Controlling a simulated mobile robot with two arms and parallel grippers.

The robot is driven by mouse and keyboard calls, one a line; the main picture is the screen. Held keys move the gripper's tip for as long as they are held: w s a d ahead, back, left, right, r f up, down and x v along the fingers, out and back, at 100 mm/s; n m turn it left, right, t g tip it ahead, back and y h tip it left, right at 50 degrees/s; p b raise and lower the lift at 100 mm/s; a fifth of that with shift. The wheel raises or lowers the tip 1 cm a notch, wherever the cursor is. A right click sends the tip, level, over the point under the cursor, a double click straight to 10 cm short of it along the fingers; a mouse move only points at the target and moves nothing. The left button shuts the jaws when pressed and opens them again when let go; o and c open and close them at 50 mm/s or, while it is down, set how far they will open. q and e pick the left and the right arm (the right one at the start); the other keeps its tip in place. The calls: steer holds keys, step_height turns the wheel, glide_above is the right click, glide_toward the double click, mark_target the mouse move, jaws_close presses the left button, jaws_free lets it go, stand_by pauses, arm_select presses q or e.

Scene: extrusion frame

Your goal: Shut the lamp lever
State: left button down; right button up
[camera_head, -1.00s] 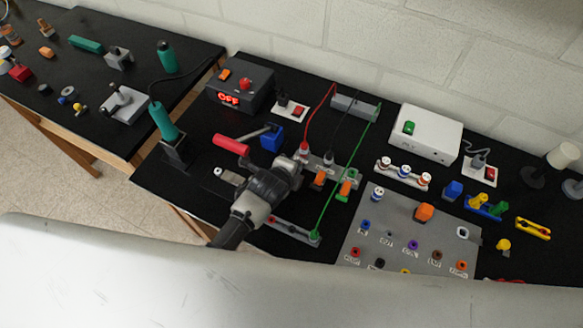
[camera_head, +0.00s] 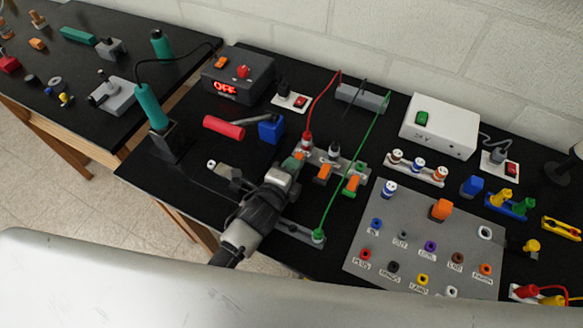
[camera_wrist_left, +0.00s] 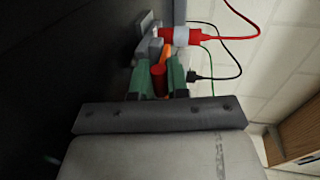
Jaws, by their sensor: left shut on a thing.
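A grey terminal block (camera_head: 340,160) carries a red plug (camera_head: 306,140), a black plug (camera_head: 334,150) and a green plug (camera_head: 363,168). Two orange levers (camera_head: 323,174) (camera_head: 352,187) show on its near side. My left gripper (camera_head: 296,162) is at the block's left end, just below the red plug. In the left wrist view its green fingers (camera_wrist_left: 160,79) are shut on a red cylindrical piece (camera_wrist_left: 158,80), apparently a lever handle. The red plug (camera_wrist_left: 180,36) and an orange part (camera_wrist_left: 166,54) lie beyond. The gripper hides much of this lever in the head view. My right gripper is not in view.
Red and green cables (camera_head: 352,160) run up from the block. A red-handled tool (camera_head: 223,127) and blue block (camera_head: 270,130) lie left of it. A grey socket panel (camera_head: 420,230) is to the right, and a black box (camera_head: 238,75) stands behind.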

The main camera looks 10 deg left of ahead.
arm_select(q)
steer(key=c, duration=1.1)
jaws_free()
steer(key=b+v, duration=0.1)
steer(key=v, duration=0.9)
steer(key=shift+a+f+b, duration=0.1)
steer(key=shift+f+b, duration=0.05)
steer(key=shift+b, duration=0.25)
steer(key=shift+s+a, duration=0.1)
steer(key=shift+s, duration=0.3)
